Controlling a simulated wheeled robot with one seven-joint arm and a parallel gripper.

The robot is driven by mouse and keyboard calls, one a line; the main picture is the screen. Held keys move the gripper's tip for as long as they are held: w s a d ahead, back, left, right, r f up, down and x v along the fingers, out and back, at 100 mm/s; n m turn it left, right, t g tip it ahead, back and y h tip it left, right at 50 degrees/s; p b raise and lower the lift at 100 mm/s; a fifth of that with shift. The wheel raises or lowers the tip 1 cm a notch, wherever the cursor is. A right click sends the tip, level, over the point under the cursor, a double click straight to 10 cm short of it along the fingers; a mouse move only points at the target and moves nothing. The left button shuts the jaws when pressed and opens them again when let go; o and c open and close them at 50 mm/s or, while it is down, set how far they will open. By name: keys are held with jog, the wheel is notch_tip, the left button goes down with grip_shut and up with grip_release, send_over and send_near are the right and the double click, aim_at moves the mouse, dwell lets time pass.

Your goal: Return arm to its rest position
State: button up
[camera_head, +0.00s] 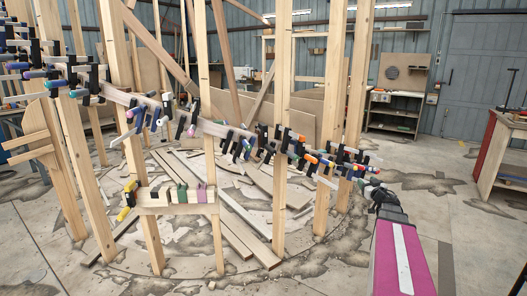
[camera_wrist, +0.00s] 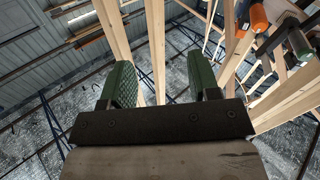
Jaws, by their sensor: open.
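My gripper (camera_head: 372,186) shows small in the head view, at the end of my magenta arm, right of the curved stringer (camera_head: 214,127). In the wrist view my gripper (camera_wrist: 163,80) has its two green fingers apart, with nothing held between them. The stringer is a long curved wooden strip with many clamps along it, running across the wooden posts. Clamps with orange and dark handles (camera_wrist: 259,18) show at the upper right of the wrist view. In the head view the fingertips appear close to the stringer's right-end clamps (camera_head: 352,160); I cannot tell the gap.
Upright wooden posts (camera_head: 284,130) stand in front of and left of my arm. Boards (camera_head: 232,215) lie on the floor. A workbench (camera_head: 500,150) stands at the right; the floor between is mostly clear.

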jog(key=s+a+f+m+g+h, duration=0.5)
jog(key=s+a+f+g, duration=1)
jog(key=a+f, duration=0.4)
jog(key=s+a+f+n+g+y, duration=0.1)
jog(key=s+a+g+y, duration=0.1)
jog(key=s+a, duration=0.7)
jog(key=shift+s+a+n+g+y, duration=0.3)
jog(key=shift+s+n+g+y, duration=0.15)
jog(key=shift+g, duration=0.25)
